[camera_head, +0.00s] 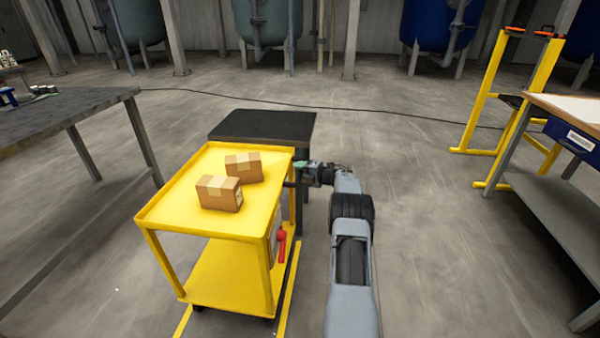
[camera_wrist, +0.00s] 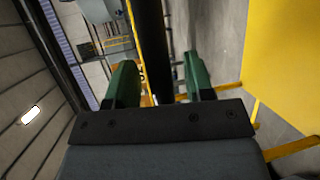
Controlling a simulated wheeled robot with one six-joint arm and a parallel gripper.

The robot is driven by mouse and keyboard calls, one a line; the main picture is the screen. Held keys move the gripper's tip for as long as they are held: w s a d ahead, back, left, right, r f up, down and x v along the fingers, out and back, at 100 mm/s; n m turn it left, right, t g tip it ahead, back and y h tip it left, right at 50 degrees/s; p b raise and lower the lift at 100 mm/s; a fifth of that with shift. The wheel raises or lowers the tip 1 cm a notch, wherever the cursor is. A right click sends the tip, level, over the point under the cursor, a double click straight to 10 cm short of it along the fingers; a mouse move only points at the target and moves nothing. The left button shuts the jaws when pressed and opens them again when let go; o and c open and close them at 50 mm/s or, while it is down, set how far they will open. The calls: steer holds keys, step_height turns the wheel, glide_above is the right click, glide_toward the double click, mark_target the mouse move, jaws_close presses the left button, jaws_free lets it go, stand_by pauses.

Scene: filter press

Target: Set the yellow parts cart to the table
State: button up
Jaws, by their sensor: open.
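The yellow parts cart (camera_head: 185,210) stands upright left of centre, with two tan boxes (camera_head: 219,193) on its top tray. A dark-topped table (camera_head: 262,125) stands right behind it; I cannot tell whether they touch. My gripper (camera_head: 302,172) is at the cart's right side, near a dark handle bar (camera_head: 290,184). In the wrist view its green fingers (camera_wrist: 160,78) are apart, with a dark bar (camera_wrist: 162,45) running between them. The bar looks like the handle, and no grip on it shows. Yellow cart surface (camera_wrist: 285,60) fills the right of that view.
A red lever (camera_head: 281,246) is on the cart's right side. Yellow floor lines (camera_head: 290,290) run beside the cart. A grey workbench (camera_head: 60,120) stands left, another bench (camera_head: 545,205) and a yellow frame (camera_head: 490,90) right. A cable (camera_head: 350,112) crosses the floor behind.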

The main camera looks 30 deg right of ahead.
steer(key=p+v, duration=0.3)
steer(key=v, duration=1)
steer(key=shift+s, duration=0.35)
steer(key=shift+d+r, duration=0.15)
steer(key=w+a+r+m+h+p, duration=0.2)
steer(key=a+r+m+h+p, duration=0.1)
steer(key=r, duration=0.5)
steer(key=w+a+r+m+t+h+p, duration=0.1)
steer(key=w+a+r+m+h+p, duration=0.15)
steer(key=r, duration=0.55)
steer(key=w+a+r+m+h+p, duration=0.2)
steer(key=a+r+m+p, duration=0.15)
steer(key=r, duration=0.45)
steer(key=s+a+r+m+g+h+p, duration=0.35)
steer(key=s+a+r+m+p, duration=0.3)
steer(key=a+r, duration=0.3)
steer(key=s+a+r+m+g+y+p, duration=0.1)
steer(key=s+a+m+g+p, duration=0.3)
steer(key=s+a, duration=0.6)
steer(key=s+a+r+m+g+y+p, duration=0.2)
steer(key=s+a+p, duration=0.5)
steer(key=s, duration=0.9)
steer(key=a+m+g+y, duration=0.1)
steer(key=a+m+g, duration=0.1)
steer(key=a, duration=0.1)
